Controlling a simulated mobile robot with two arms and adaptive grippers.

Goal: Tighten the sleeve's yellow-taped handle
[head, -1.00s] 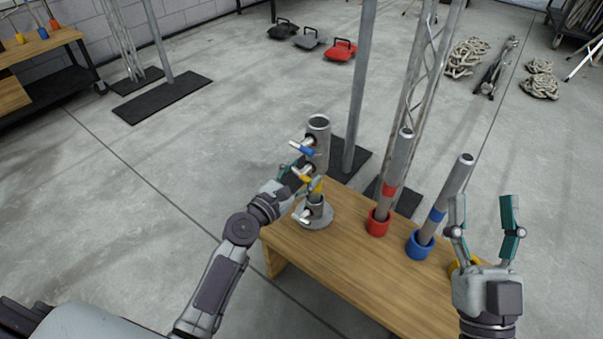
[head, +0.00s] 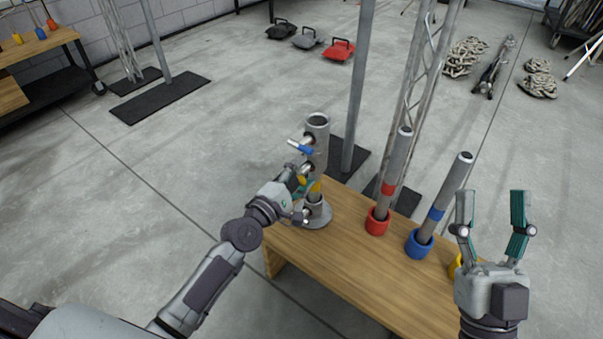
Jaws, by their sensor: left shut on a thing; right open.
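The grey metal sleeve (head: 318,135) stands upright on a round base (head: 320,218) at the left end of the wooden bench. A blue-taped handle (head: 301,148) sticks out near its top. Lower down, the yellow-taped handle (head: 302,180) is partly hidden by my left gripper (head: 304,190). That gripper is shut at the sleeve's side, on the yellow-taped handle as far as I can see; the exact contact is hidden. My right gripper (head: 493,212) is open and empty, upright at the bench's right end.
On the bench (head: 340,260), a red-banded pole (head: 396,165) leans in a red cup (head: 377,222) and a blue-banded pole (head: 450,190) in a blue cup (head: 419,243). A yellow cup (head: 455,264) is partly behind my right gripper. Tall poles (head: 358,90) rise behind the bench.

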